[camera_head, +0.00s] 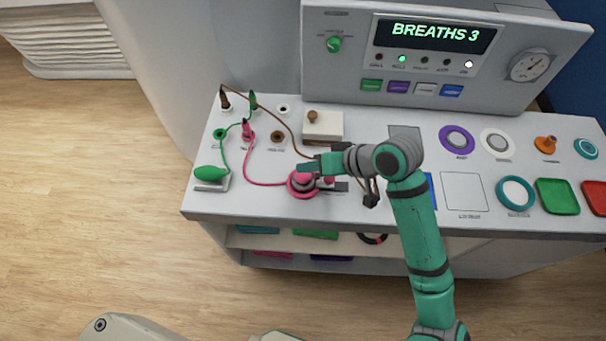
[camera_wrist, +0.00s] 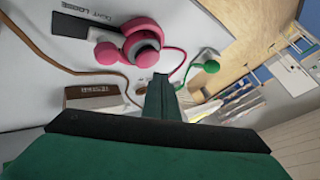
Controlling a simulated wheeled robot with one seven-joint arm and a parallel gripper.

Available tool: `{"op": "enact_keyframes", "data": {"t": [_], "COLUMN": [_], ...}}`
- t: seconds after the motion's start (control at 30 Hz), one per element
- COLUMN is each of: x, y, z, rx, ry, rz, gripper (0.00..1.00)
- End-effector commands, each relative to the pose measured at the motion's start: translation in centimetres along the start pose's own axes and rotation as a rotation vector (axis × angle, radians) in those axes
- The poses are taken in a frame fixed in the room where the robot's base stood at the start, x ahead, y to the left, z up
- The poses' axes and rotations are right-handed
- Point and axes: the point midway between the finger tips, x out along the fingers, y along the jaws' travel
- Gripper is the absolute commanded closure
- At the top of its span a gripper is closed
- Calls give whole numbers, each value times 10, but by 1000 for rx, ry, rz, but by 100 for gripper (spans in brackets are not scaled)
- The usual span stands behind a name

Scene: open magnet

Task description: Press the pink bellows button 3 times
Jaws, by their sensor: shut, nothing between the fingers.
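The pink bellows button (camera_head: 301,188) sits near the front edge of the console, partly hidden by my gripper (camera_head: 309,168). In the wrist view the pink button (camera_wrist: 142,52) shows its round base, a grey band and a rounded pink top. My gripper (camera_wrist: 160,95) is shut and empty. It is beside or above the button; whether it touches is unclear. The display (camera_head: 435,35) on the upright panel reads "BREATHS 3".
A white block (camera_head: 323,125) with a brown knob stands behind the gripper. Rings and coloured trays fill the right side. A dial (camera_head: 529,66) is on the panel.

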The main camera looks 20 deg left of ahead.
Motion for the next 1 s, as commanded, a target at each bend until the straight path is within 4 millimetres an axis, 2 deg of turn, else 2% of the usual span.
{"op": "enact_keyframes", "data": {"t": [0.5, 1.0], "x": [-28, -28], "y": [-20, -21], "z": [-20, -21], "rx": [-1, -1], "ry": [0, 0], "rz": [1, 0], "gripper": [100, 100]}}
